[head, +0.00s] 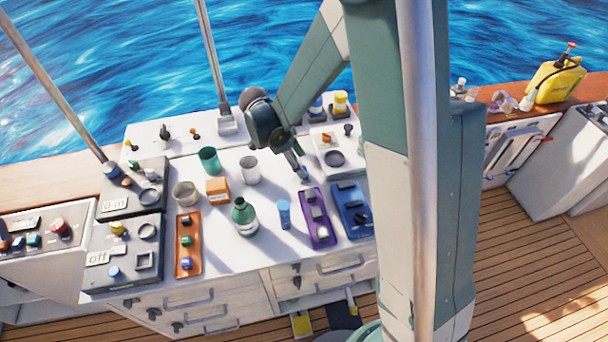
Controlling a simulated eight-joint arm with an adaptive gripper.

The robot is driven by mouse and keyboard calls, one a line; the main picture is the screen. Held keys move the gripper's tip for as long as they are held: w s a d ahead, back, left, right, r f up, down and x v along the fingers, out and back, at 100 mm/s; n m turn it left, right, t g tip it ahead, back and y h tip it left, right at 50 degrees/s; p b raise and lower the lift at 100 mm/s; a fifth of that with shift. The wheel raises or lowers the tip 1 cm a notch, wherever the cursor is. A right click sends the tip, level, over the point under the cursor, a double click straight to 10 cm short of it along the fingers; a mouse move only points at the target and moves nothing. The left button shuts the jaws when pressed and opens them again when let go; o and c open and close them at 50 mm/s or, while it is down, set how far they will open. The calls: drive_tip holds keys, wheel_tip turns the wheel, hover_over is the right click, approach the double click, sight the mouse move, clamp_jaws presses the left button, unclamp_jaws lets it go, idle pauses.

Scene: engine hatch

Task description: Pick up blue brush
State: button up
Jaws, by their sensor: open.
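A small blue item (284,214), which looks like the blue brush, is on the white worktop (262,245) between the green bottle and the purple tray. It is too small to make out its bristles or handle. My gripper (303,173) points down over the worktop, behind the blue item and a little to its right in the head view. It is open, with nothing seen between its fingers, and is apart from the blue item.
A green bottle (244,218) stands left of the blue item. A purple tray (327,239) and a blue tray (366,231) lie to its right. An orange tray (183,272), orange box (217,190), pale cup (250,170) and green cup (209,160) are further left.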

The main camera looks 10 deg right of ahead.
drive_tip(key=shift+x, duration=2.55)
drive_tip(key=shift+d, duration=0.1)
drive_tip(key=shift+c, duration=0.5)
drive_tip(key=c, duration=0.9)
